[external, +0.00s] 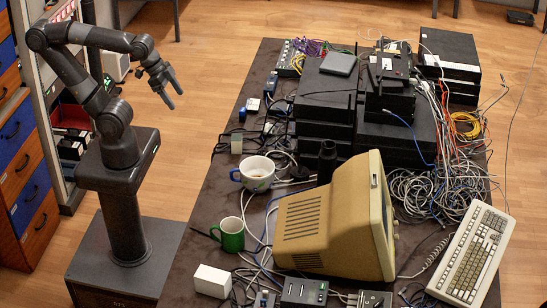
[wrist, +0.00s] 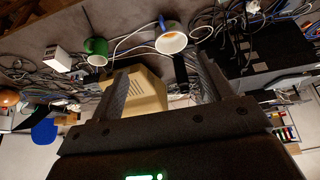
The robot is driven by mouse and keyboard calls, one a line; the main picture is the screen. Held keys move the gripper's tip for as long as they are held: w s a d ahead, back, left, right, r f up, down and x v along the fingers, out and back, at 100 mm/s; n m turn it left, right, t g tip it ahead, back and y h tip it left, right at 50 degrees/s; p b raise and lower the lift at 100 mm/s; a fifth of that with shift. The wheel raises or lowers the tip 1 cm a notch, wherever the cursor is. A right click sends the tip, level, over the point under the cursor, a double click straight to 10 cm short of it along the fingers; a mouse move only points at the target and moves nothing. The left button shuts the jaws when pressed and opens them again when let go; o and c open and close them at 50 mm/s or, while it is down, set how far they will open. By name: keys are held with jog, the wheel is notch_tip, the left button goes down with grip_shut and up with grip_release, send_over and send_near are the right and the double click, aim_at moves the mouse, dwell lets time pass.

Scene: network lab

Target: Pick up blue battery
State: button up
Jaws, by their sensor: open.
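A small blue object (external: 242,115), which looks like the blue battery, stands near the left edge of the dark table (external: 205,200) in the external view. It is too small there to be sure, and I cannot make it out in the wrist view. My gripper (external: 172,97) is open and empty, in the air left of the table and apart from the blue object. In the wrist view its two spread fingers (wrist: 162,82) have nothing held between them.
A beige monitor (external: 325,220), a white mug (external: 257,184), a green mug (external: 231,240) and a white box (external: 212,281) crowd the front. Black devices (external: 322,100) are stacked behind. Loose cables (external: 430,190) cover much of the table.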

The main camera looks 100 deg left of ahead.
jog(key=shift+c, duration=1.4)
